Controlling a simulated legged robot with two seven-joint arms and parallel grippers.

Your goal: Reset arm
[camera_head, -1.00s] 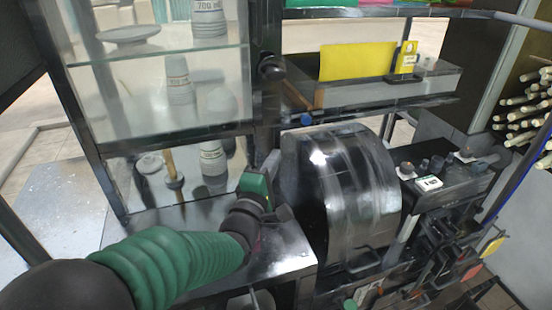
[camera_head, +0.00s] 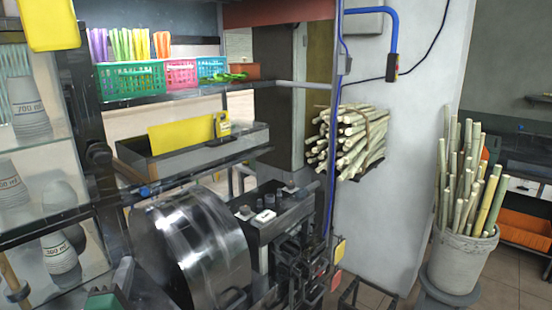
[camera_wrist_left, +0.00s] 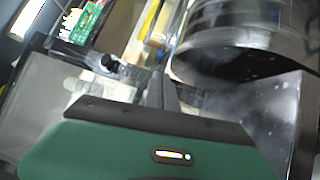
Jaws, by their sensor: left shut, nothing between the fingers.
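My left gripper (camera_head: 124,274) shows only in part at the bottom left of the head view, beside the shiny metal drum (camera_head: 197,245) of the press. In the left wrist view its green body fills the bottom, and its dark fingers (camera_wrist_left: 161,90) are together with nothing between them. The drum (camera_wrist_left: 245,40) shows there at the upper right, beyond the fingers. I cannot tell the exact gap between gripper and drum. My right gripper is in neither view.
A glass cabinet with cups (camera_head: 60,255) stands at the left. A shelf with coloured baskets (camera_head: 130,82) is above the press. Bundled cane (camera_head: 350,142) hangs by the wall; more cane stands in a grey bucket (camera_head: 462,260). Open floor lies at the lower right.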

